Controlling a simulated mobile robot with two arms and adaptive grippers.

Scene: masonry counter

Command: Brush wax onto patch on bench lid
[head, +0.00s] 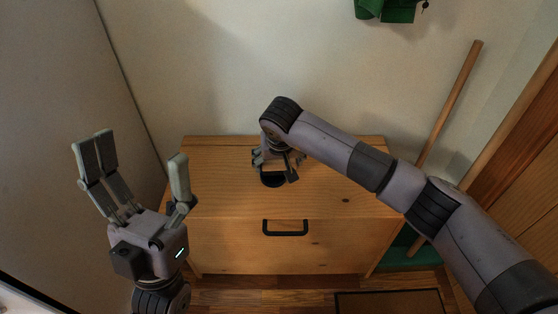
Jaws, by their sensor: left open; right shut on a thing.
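The wooden bench (220,196) stands against the wall, with its flat lid on top and a black handle (285,233) on its front. My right gripper (277,167) is over the middle of the lid, pointing down. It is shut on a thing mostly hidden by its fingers. A dark rounded shape (272,181) shows on the lid just below these fingers; I cannot tell what it is. A small dark spot (346,200) is on the lid to the right, too small to make out. My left gripper (138,150) is open and empty, raised in front of the bench's left side.
A wooden pole (450,105) leans against the wall on the right, above something green (415,252) on the floor. A green item (390,8) hangs high on the wall. A mat (390,302) lies in front. The lid's left part is bare.

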